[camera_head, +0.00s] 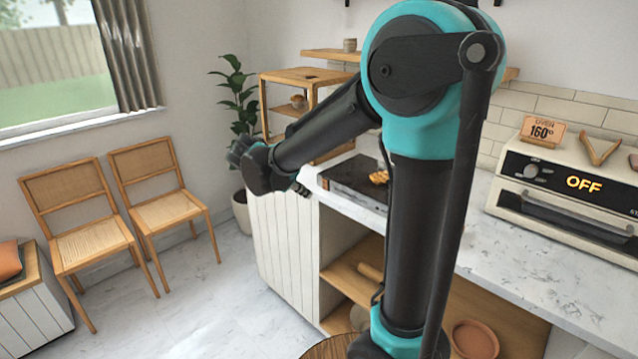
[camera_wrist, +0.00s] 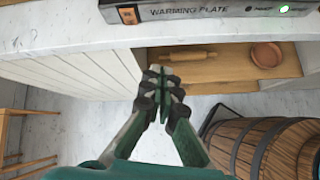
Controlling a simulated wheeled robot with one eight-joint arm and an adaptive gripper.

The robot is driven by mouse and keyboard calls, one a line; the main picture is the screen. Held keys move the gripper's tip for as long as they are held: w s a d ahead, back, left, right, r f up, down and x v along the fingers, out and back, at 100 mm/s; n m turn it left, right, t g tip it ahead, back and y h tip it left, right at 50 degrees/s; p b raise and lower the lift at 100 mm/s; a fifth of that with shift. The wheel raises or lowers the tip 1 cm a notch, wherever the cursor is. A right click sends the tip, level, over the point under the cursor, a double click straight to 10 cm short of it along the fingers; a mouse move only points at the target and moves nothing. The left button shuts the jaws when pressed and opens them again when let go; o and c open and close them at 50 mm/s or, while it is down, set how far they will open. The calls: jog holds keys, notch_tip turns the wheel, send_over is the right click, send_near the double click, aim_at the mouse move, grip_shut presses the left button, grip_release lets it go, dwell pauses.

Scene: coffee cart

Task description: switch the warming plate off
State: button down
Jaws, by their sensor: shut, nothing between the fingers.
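The warming plate (camera_head: 352,178) is a low dark slab on the counter in the head view, partly hidden behind my arm, with a small golden-brown item on top. In the wrist view its front panel (camera_wrist: 218,11) crosses the top edge and reads WARMING PLATE. A small orange switch (camera_wrist: 128,15) sits at the panel's left, and its position is too small to tell. A green light (camera_wrist: 284,9) glows at the panel's right. My gripper (camera_wrist: 161,75) is shut and empty, in front of the counter and apart from the panel.
An oven (camera_head: 575,195) reading OFF stands right on the counter (camera_head: 515,285). Below the counter, an open shelf (camera_wrist: 228,68) holds a rolling pin (camera_wrist: 188,55) and a clay dish (camera_wrist: 266,54). A wooden barrel (camera_wrist: 262,150) stands lower right. Two chairs (camera_head: 160,208) are left; floor between is clear.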

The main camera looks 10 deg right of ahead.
jog(key=w+a+r+n, duration=0.1)
jog(key=a+r+n, duration=0.1)
jog(key=w+a+r+n+t+h, duration=0.1)
jog(key=a, duration=0.1)
jog(key=shift+w, duration=0.3)
send_near(325, 186)
notch_tip(325, 186, down, 4)
jog(key=w+d, duration=0.2)
jog(key=shift+d+r, duration=0.25)
jog(key=shift+d, duration=0.15)
jog(key=shift+w+d, duration=0.35)
jog(key=shift+d, duration=0.1)
